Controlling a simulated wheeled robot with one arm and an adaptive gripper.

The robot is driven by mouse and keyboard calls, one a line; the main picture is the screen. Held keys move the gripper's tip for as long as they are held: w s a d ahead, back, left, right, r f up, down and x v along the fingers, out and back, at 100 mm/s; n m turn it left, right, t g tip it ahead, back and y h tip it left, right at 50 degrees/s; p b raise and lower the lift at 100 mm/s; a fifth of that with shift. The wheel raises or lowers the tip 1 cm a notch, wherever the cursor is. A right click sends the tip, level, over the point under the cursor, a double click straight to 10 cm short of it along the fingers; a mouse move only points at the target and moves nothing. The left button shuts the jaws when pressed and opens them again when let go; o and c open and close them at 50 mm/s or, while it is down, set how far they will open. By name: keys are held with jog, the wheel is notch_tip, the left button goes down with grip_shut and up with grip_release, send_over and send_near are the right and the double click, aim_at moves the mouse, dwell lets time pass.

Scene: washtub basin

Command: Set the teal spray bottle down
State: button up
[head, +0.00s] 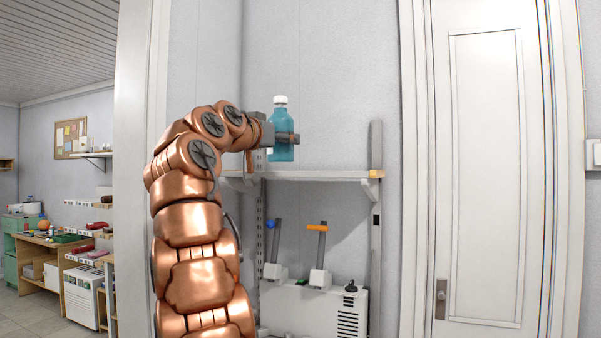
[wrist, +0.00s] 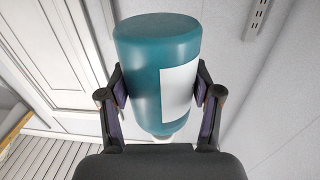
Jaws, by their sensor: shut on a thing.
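The teal spray bottle (head: 281,117) has a white cap and is upright in the head view, at the wall shelf (head: 325,174). Its base is close above the shelf board; I cannot tell whether it touches. In the wrist view the bottle (wrist: 150,60) fills the middle, with a white label on its side and its cap end mostly hidden by my gripper body. My gripper (head: 289,139) is shut on the bottle, with a dark finger on each side, as the wrist view (wrist: 160,100) also shows.
A white unit (head: 315,308) with handled tools stands below the shelf. A yellow piece (head: 375,173) marks the shelf's right end. The shelf right of the bottle is clear. A white door (head: 488,160) is at right, and a cluttered workbench (head: 50,240) is at far left.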

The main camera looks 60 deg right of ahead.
jog(key=shift+s+r, duration=0.15)
jog(key=shift+s, duration=0.05)
jog(key=shift+s+d+r, duration=0.1)
jog(key=shift+s, duration=0.1)
jog(key=shift+s+g, duration=0.3)
jog(key=shift+s, duration=0.1)
jog(key=shift+s+r+m, duration=0.2)
jog(key=shift+s+m, duration=0.1)
jog(key=shift+s+d+r+g+p, duration=0.1)
jog(key=shift+s+d+g+p, duration=0.15)
jog(key=shift+s+g, duration=0.35)
jog(key=shift+s+r, duration=0.1)
jog(key=shift+s, duration=0.25)
